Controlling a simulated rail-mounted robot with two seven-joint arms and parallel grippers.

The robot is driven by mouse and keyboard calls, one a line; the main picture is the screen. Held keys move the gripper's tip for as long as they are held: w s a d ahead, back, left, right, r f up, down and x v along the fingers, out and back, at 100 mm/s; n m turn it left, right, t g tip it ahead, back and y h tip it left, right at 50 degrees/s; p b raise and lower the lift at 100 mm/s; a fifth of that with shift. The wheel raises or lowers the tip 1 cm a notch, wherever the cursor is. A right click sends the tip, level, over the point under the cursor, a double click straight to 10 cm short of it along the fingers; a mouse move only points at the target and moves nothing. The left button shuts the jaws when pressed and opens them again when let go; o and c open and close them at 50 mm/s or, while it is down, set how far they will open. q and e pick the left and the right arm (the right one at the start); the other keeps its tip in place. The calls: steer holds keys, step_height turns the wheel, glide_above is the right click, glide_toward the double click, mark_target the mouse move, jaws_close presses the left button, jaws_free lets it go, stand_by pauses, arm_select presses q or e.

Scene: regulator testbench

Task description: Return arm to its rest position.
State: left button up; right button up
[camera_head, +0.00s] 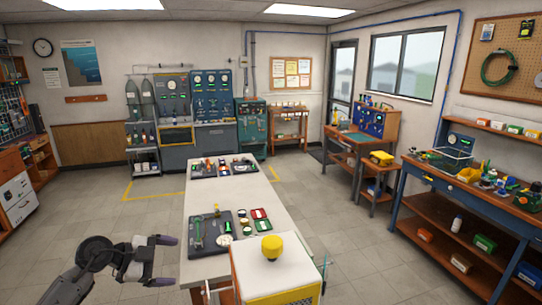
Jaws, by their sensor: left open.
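My left arm comes in from the lower left. My left gripper (168,261) is open and empty, its fingers pointing right. It shows just left of the near part of the long pale table (232,191), over the floor in the picture. Nothing is between its fingers. My right gripper does not show.
A dark tray with tools (207,240) lies on the near table; another tray (205,169) lies at its far end. A white box with a yellow knob (272,247) stands at the front. A blue workbench (455,190) is at the right. Floor left of the table is clear.

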arm_select(q)
steer(key=w+r+m+t+h, duration=0.2)
steer(key=w+r+t, duration=0.2)
steer(key=r+t, duration=0.8)
steer(key=s+a+r+n+t+y, duration=0.3)
steer(key=r+n+t+y, duration=0.1)
steer(key=r+n+y, duration=0.3)
steer(key=s+a+r+n+t+y, duration=0.25)
steer(key=r+n+y, duration=0.25)
steer(key=r+y, duration=0.4)
steer(key=s+d+f+n+g+p, duration=0.1)
steer(key=s+d+f+n+g, duration=0.1)
steer(key=s+f+g, duration=0.5)
steer(key=s+d+f+n+g+h+p, duration=0.1)
steer(key=s+d+f, duration=0.25)
steer(key=f, duration=0.75)
steer(key=s+d+f+n+g+p, duration=0.2)
steer(key=s+f+g, duration=0.3)
steer(key=f, duration=0.4)
steer(key=s+d+f+n+g+h+p, duration=0.1)
steer(key=s+f+g, duration=0.3)
steer(key=s+f, duration=0.7)
steer(key=s+d+f+n+g+h+p, duration=0.1)
steer(key=s+f+g+p, duration=0.1)
steer(key=s+f, duration=0.8)
steer(key=s+g, duration=0.1)
steer(key=s, duration=0.7)
steer(key=shift+s+d+f+g+p, duration=0.3)
steer(key=shift+d+f+g+p, duration=0.05)
steer(key=shift+d+p, duration=0.05)
